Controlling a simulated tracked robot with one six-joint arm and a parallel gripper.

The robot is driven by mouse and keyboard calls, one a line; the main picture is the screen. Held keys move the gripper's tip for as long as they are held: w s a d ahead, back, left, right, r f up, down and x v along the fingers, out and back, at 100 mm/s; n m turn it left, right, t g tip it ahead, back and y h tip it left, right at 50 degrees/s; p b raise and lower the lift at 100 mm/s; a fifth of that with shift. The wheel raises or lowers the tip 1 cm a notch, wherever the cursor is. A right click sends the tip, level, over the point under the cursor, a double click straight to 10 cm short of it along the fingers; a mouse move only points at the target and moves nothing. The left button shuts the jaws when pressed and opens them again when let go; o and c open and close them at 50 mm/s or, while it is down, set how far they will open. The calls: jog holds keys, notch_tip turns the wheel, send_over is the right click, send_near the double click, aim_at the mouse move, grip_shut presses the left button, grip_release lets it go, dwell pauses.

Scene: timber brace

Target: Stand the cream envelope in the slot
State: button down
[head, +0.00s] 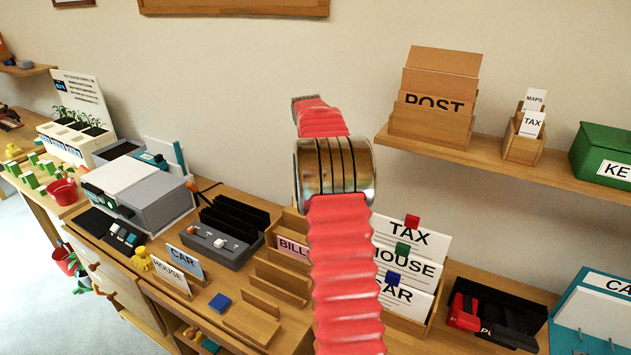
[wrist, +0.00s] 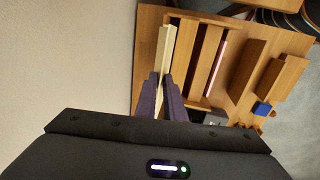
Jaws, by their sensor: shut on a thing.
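In the wrist view my gripper (wrist: 161,88) is shut on the cream envelope (wrist: 166,48), which shows nearly edge-on as a pale strip beyond the fingertips. The envelope lines up with the wall-side end of the slotted wooden rack (wrist: 203,60). I cannot tell whether its lower edge is inside a slot or above it. A pink edge shows in another slot of the rack. In the head view the rack (head: 283,279) stands on the desk with a pink BILLS card (head: 291,247) in it. My red arm hides part of the rack, and the gripper and envelope do not show there.
White TAX, HOUSE and CAR cards (head: 408,265) stand right of my arm. A dark grey device (head: 222,243) is left of the rack. A blue block (head: 220,301) lies in front. A shelf (head: 482,157) with a POST holder juts from the wall at right.

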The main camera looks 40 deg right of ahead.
jog(key=shift+f, duration=0.5)
jog(key=c, duration=1.8)
grip_release()
jog(key=shift+o, duration=0.7)
jog(key=o, duration=0.4)
jog(key=shift+r, duration=0.1)
jog(key=shift+r, duration=3.95)
